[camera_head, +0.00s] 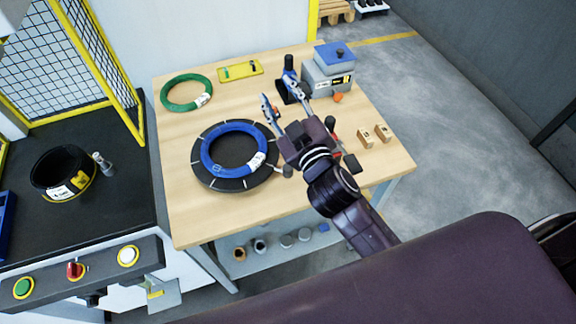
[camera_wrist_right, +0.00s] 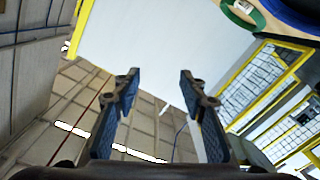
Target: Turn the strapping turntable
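The strapping turntable (camera_head: 207,176) is a round black disc with pale marks at its rim, on the wooden table. A blue coil (camera_head: 208,160) with a white label lies flat on it. My right gripper (camera_head: 284,97) is above the table, just right of the turntable, with its two fingers spread and nothing between them. In the right wrist view its fingers (camera_wrist_right: 157,90) are also apart and empty. A small knob (camera_head: 287,171) shows at the turntable's right edge, near my right gripper; whether they touch I cannot tell. My left gripper is not in view.
A green coil (camera_head: 187,92) and a yellow tray (camera_head: 240,70) lie at the back. A grey and blue device (camera_head: 329,70) stands at the back right.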

